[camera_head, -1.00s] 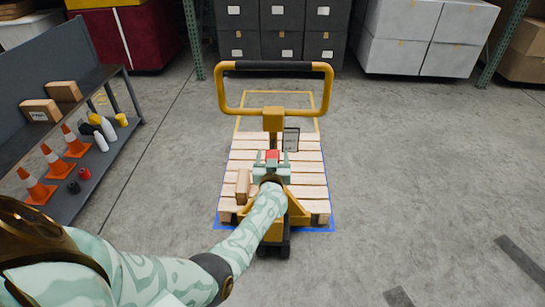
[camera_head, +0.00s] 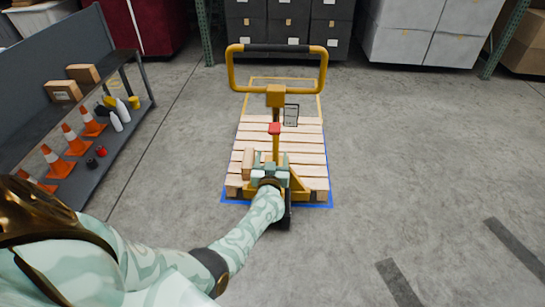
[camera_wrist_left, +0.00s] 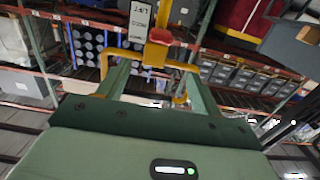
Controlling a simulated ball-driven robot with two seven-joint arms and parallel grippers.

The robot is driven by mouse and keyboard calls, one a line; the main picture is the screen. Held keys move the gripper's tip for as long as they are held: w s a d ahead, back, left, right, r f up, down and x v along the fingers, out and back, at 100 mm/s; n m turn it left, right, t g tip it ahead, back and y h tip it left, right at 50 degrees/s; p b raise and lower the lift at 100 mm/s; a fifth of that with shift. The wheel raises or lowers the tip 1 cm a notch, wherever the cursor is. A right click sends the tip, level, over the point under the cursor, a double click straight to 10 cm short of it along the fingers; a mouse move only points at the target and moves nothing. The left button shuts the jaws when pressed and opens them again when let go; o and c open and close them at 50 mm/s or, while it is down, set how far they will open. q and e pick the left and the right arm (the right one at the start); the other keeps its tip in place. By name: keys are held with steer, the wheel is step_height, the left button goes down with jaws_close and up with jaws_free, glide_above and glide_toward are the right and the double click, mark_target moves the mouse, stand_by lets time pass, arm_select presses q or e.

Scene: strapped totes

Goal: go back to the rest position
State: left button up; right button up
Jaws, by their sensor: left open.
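My left gripper (camera_head: 270,159) is open and empty, in front of the yellow pallet jack's post (camera_head: 276,148). A small red piece (camera_head: 274,128) on that post is beyond my fingertips and apart from them. In the left wrist view my two green fingers (camera_wrist_left: 156,72) stand apart, with the red piece (camera_wrist_left: 165,38) and yellow bars past them. The jack's black-gripped handle (camera_head: 278,48) rises above. The wooden pallet (camera_head: 305,160) lies around the post on a blue floor outline. My right gripper is out of view.
A brown box (camera_head: 248,163) sits on the pallet's left side. A grey shelf (camera_head: 98,180) with orange cones, bottles and boxes stands at the left. Dark bins (camera_head: 288,35) and pale grey containers (camera_head: 425,40) line the back. The floor to the right is clear.

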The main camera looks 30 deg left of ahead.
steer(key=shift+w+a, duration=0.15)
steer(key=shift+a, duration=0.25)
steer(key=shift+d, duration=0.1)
arm_select(q)
steer(key=s+d+f+m+g+h, duration=0.25)
steer(key=d+f+h, duration=0.2)
steer(key=f, duration=0.35)
steer(key=s+d+f+m+g+h, duration=0.1)
steer(key=s+d+f+m+h, duration=0.2)
steer(key=d+f, duration=0.4)
steer(key=s+f+g+h+b, duration=0.1)
steer(key=s+f+g, duration=0.2)
steer(key=s+f, duration=0.85)
steer(key=s+f+m+g, duration=0.2)
steer(key=s+f+g, duration=0.2)
steer(key=s, duration=1.5)
steer(key=s+f+m+g+b, duration=0.1)
steer(key=s+f, duration=0.6)
steer(key=s, duration=1.2)
steer(key=d+m+g, duration=0.1)
steer(key=g, duration=0.1)
steer(key=shift+s+g, duration=0.35)
steer(key=shift+s, duration=0.05)
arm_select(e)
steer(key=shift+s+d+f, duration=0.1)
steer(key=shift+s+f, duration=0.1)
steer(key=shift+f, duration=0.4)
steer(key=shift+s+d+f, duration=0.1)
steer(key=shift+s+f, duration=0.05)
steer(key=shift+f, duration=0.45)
